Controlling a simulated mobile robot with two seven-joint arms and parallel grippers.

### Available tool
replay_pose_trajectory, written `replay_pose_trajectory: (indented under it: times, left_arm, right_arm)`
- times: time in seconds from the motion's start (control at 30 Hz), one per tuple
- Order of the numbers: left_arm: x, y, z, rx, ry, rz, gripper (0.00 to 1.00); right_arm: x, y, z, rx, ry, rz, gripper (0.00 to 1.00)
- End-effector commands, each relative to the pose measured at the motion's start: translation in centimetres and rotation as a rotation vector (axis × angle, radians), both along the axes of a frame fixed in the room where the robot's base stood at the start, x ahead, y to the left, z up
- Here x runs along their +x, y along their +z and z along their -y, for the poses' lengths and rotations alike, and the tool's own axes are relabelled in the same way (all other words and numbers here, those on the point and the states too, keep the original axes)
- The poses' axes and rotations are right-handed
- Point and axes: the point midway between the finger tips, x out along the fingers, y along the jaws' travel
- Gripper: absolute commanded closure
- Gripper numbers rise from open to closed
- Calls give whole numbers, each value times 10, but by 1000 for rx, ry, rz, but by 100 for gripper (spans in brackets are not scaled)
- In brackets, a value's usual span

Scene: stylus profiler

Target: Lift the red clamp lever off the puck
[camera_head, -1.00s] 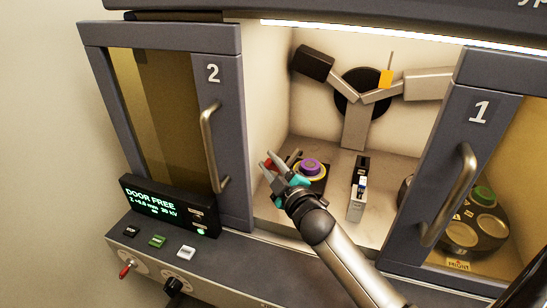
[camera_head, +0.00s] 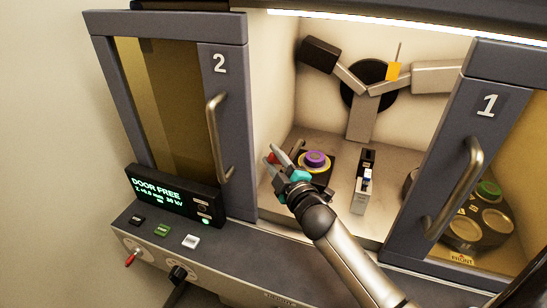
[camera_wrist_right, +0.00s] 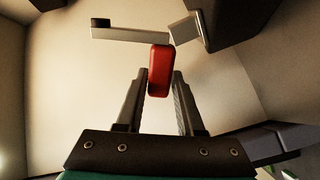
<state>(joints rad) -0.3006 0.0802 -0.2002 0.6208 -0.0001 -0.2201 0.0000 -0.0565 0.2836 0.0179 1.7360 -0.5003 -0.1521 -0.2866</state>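The puck (camera_head: 315,157), with a purple top and a yellow ring, sits on a dark base on the chamber floor. The red clamp lever (camera_head: 271,158) is a small red patch left of the puck, mostly hidden by my right gripper (camera_head: 270,153). In the right wrist view the red lever end (camera_wrist_right: 161,72) stands between and slightly beyond the fingertips of my right gripper (camera_wrist_right: 160,82). My left gripper is not in view.
Door 2 (camera_head: 228,130) and its handle stand left of the opening, door 1 (camera_head: 480,110) right. A small upright holder (camera_head: 363,185) stands right of the puck. The profiler arms (camera_head: 360,85) hang at the back. A control console (camera_head: 210,240) runs along the front.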

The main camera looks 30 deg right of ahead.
Motion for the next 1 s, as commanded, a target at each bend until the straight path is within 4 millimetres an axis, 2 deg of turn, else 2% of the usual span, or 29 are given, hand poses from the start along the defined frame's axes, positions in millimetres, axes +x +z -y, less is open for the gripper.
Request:
replay_pose_trajectory:
  times: [0.03, 0.2, 0.57, 0.77, 1.0]
  left_arm:
    - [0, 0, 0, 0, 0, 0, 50]
    - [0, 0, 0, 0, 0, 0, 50]
    - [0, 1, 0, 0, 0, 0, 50]
    - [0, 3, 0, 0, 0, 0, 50]
    - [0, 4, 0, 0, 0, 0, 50]
  right_arm:
    - [0, 0, 0, 1, 0, -1, 57]
    - [0, 0, 0, 3, 0, 0, 40]
    - [-7, 0, 0, 5, -1, 0, 40]
    - [-32, 0, -3, 5, 0, -2, 40]
    - [-71, -1, -5, 6, -1, -2, 40]
